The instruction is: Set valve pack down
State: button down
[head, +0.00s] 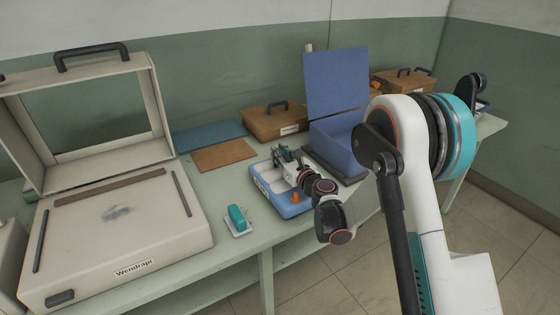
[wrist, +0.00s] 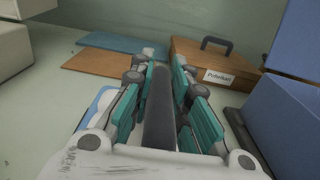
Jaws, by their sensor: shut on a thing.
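My gripper (head: 281,155) is over the blue tray on the bench in the head view. In the wrist view my gripper (wrist: 165,68) has its teal-padded fingers shut on a long dark grey bar (wrist: 159,115), which I take to be the valve pack. The bar lies lengthwise between the fingers, pointing away from the wrist. In the head view it is too small and covered to make out. The blue tray (head: 293,211) has a pale inside with a small orange piece (head: 295,198) in it. I cannot tell whether the bar touches the tray.
An open blue box (head: 335,142) stands right of the tray. A brown case (head: 272,121) stands behind, by a brown board (head: 224,156) and a blue board (head: 210,136). A teal item (head: 238,218) lies left of the tray. A large open cream case (head: 120,240) fills the left.

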jog(key=shift+f, duration=0.8)
jog(key=shift+r, duration=0.1)
jog(key=c, duration=1.5)
grip_release()
